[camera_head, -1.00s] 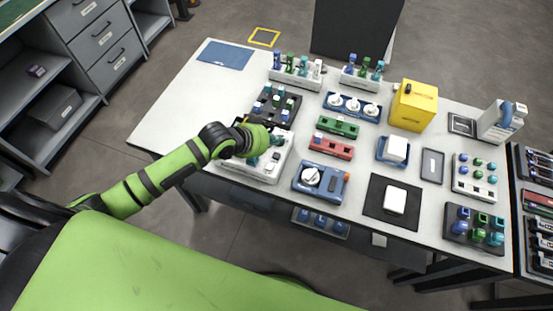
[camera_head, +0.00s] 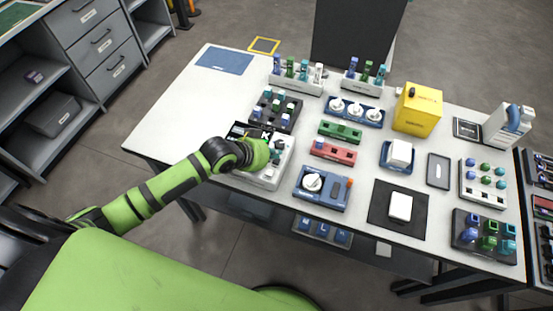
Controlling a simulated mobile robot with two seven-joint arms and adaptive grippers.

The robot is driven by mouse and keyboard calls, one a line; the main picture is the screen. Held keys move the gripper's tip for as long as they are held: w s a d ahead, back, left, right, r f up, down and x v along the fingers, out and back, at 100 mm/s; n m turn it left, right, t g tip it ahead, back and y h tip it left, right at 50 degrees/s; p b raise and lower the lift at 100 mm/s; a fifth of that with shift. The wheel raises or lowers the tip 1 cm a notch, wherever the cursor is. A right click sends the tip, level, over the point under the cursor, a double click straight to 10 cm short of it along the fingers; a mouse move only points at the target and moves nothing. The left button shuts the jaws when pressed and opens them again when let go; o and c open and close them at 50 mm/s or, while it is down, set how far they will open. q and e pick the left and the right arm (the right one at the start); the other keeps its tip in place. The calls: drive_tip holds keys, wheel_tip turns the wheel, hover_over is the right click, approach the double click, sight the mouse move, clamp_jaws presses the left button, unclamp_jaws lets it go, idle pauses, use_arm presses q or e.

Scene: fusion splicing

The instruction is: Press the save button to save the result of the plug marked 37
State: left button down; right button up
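My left gripper (camera_head: 262,155) reaches in from the left, over a white device (camera_head: 268,181) near the table's front edge. The device has a dark screen (camera_head: 238,131) at its back left and small pale and green parts on its right side. The gripper and wrist cover much of its middle. I cannot see the fingertips clearly, nor tell whether they touch the device. No save button can be made out. Several coloured plugs stand in racks, but no mark 37 is readable. My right gripper is not in view.
Behind the device is a black rack (camera_head: 268,121) of plugs. To its right is a blue unit with a white dial (camera_head: 312,182). A yellow box (camera_head: 417,111) stands farther right. A blue mat (camera_head: 226,59) lies back left, with bare table in front of it.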

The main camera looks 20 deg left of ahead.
sight(274, 161)
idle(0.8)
use_arm(q)
drive_tip(key=shift+f, duration=0.45)
drive_tip(key=shift+f, duration=0.45)
idle(0.7)
drive_tip(key=shift+r, duration=0.1)
drive_tip(key=shift+r+p, duration=0.75)
drive_tip(key=shift+r, duration=0.15)
wheel_tip(274, 161, up, 5)
drive_tip(key=p, duration=0.5)
